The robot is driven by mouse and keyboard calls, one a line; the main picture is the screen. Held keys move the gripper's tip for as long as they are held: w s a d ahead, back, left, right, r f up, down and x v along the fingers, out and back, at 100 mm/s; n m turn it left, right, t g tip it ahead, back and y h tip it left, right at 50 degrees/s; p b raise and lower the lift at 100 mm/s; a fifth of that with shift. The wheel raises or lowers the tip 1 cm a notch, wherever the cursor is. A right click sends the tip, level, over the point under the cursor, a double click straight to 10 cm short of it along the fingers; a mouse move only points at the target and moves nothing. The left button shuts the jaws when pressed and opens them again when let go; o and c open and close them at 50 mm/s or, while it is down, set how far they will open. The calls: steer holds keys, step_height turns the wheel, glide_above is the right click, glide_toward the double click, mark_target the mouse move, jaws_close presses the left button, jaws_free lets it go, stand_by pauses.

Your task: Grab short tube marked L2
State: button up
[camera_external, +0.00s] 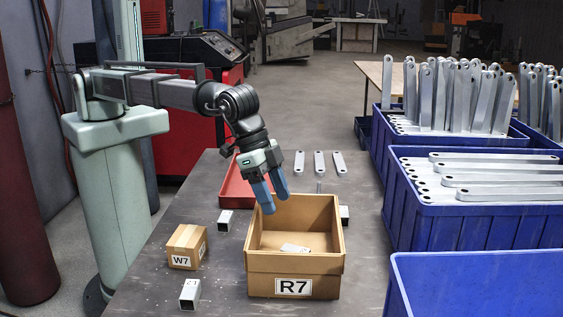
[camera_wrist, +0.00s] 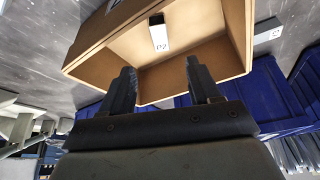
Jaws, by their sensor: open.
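Several short square metal tubes are in view, and their labels are too small to read surely. One tube (camera_external: 295,248) lies inside the open cardboard box R7 (camera_external: 293,263); it also shows in the wrist view (camera_wrist: 159,36) with a marked white end. One tube (camera_external: 190,293) is at the table's front left, one (camera_external: 226,222) is left of the box, and one (camera_external: 344,214) is partly hidden behind its right side. My gripper (camera_external: 273,199) is open and empty, pointing down above the box's back left rim. In the wrist view its fingers (camera_wrist: 160,68) overlap the box opening.
A small closed carton W7 (camera_external: 186,247) stands left of the box. A red tray (camera_external: 236,182) and several flat brackets (camera_external: 319,163) lie behind it. Blue crates (camera_external: 475,217) of metal bars line the right side. The table's left front is mostly clear.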

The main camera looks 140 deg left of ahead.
steer(key=o, duration=0.5)
steer(key=shift+o, duration=0.2)
steer(key=w+d+r+m+h, duration=0.1)
steer(key=w+d+r+m, duration=0.15)
steer(key=d, duration=1.35)
steer(key=n+g, duration=0.4)
steer(key=n, duration=0.3)
glide_above(190, 289)
steer(key=s, duration=0.1)
steer(key=shift+h, duration=0.4)
step_height(190, 289, down, 9)
steer(key=shift+r, duration=0.15)
steer(key=shift+w+f, duration=0.25)
steer(key=shift+f, duration=1.05)
steer(key=shift+w+f, duration=0.2)
steer(key=shift+f, duration=1.1)
